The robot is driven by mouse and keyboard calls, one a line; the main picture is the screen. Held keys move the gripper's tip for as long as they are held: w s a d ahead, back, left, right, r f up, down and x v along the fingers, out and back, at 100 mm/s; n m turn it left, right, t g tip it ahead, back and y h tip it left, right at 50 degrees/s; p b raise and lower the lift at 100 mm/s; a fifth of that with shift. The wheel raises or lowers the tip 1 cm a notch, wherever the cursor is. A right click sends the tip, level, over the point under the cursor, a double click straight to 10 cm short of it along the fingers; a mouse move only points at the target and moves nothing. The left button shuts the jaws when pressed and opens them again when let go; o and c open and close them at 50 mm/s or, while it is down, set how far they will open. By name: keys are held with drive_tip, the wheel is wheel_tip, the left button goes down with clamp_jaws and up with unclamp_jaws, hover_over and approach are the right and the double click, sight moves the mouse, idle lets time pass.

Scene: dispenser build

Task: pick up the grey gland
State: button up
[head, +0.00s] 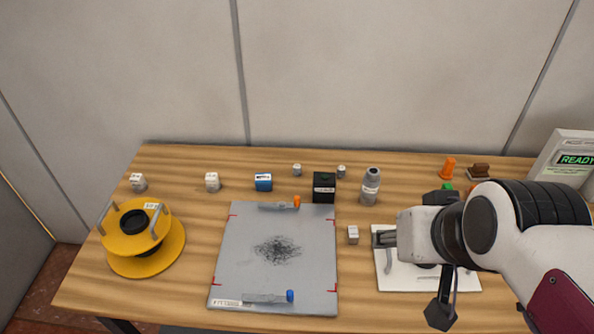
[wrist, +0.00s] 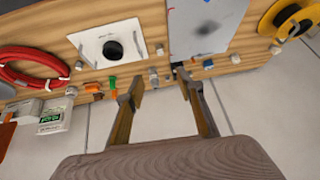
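Two small pale grey round pieces stand at the back of the table in the head view. One (head: 297,169) is left of the black box and the other (head: 342,171) is right of it. I cannot tell which is the grey gland. A taller grey bottle (head: 371,186) stands to their right. In the wrist view my gripper (wrist: 156,86) is open, its two fingers wide apart with nothing between them. The grey bottle (wrist: 154,79) and a small grey piece (wrist: 168,78) show beyond the gap between the fingertips. In the head view my arm partly hides the gripper.
A black box (head: 324,188), a blue box (head: 263,182) and white blocks line the back. A grey mat (head: 235,250) with two tools lies mid-table. A yellow spool (head: 130,266) stands left. A white plate (head: 400,283) lies under my arm. Orange parts (head: 448,168) stand at the back right.

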drive_tip(key=w+a+f+t+y, duration=0.15)
drive_tip(key=w+a, duration=0.25)
drive_tip(key=w, duration=0.4)
drive_tip(key=w+a+f+t, duration=0.15)
drive_tip(key=w+a, duration=0.25)
drive_tip(key=w, duration=0.4)
drive_tip(key=w+a+f, duration=0.3)
drive_tip(key=w+a, duration=0.1)
drive_tip(key=w, duration=0.4)
drive_tip(key=w+a+f+t, duration=0.1)
drive_tip(key=w+a+f, duration=0.4)
drive_tip(key=w+f, duration=0.25)
drive_tip(key=t+h, duration=0.2)
drive_tip(key=h, duration=0.1)
approach(297, 170)
drive_tip(key=shift+s+a+r+y, duration=0.2)
drive_tip(key=shift+s+r+y, duration=0.05)
drive_tip(key=shift+s+r, duration=0.7)
drive_tip(key=shift+x, duration=3.45)
